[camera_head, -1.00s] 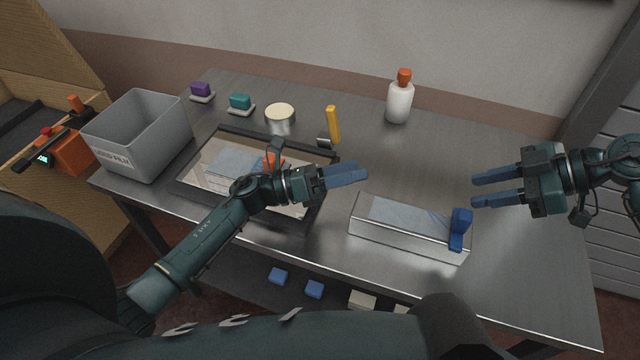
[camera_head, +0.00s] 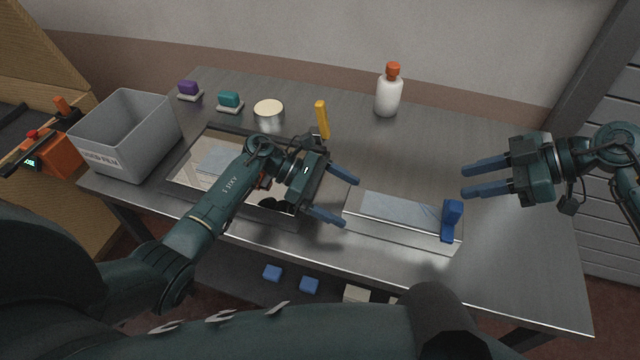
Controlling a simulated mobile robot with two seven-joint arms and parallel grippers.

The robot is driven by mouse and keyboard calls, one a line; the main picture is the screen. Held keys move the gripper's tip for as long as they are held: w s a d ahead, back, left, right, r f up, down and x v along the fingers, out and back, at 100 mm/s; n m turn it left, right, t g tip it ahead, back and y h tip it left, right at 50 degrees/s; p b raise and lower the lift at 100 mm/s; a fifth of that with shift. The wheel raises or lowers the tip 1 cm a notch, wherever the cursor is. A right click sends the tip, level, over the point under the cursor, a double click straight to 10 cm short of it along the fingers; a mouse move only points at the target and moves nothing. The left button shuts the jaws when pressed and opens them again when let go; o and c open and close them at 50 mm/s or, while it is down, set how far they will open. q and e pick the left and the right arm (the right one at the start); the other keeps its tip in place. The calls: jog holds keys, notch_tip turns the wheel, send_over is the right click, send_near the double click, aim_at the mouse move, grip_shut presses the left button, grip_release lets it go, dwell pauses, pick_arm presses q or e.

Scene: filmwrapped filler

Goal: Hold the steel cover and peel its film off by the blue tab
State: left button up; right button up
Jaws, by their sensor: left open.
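The steel cover (camera_head: 395,237) is a long shiny box lying near the table's front edge, right of centre. A pale bluish film (camera_head: 400,212) lies on its top. The blue tab (camera_head: 451,219) stands up at the cover's right end. My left gripper (camera_head: 350,202) is open at the cover's left end, its two blue fingers spread with nothing between them. I cannot tell whether a finger touches the cover. My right gripper (camera_head: 463,182) is open and empty, a little above and right of the blue tab, apart from it.
A grey bin (camera_head: 128,140) stands at the left. A dark-framed panel (camera_head: 180,168) lies partly under my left arm. Purple (camera_head: 188,88) and teal (camera_head: 229,100) blocks, a round tin (camera_head: 268,111), a yellow tool (camera_head: 322,118) and a white bottle (camera_head: 388,95) stand behind. The right-hand tabletop is clear.

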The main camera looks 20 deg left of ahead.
aim_at(366, 211)
pick_arm(q)
jog(key=x, duration=0.6)
jog(key=shift+d+f, duration=0.1)
jog(key=shift+d, duration=0.1)
jog(key=shift+c, duration=0.5)
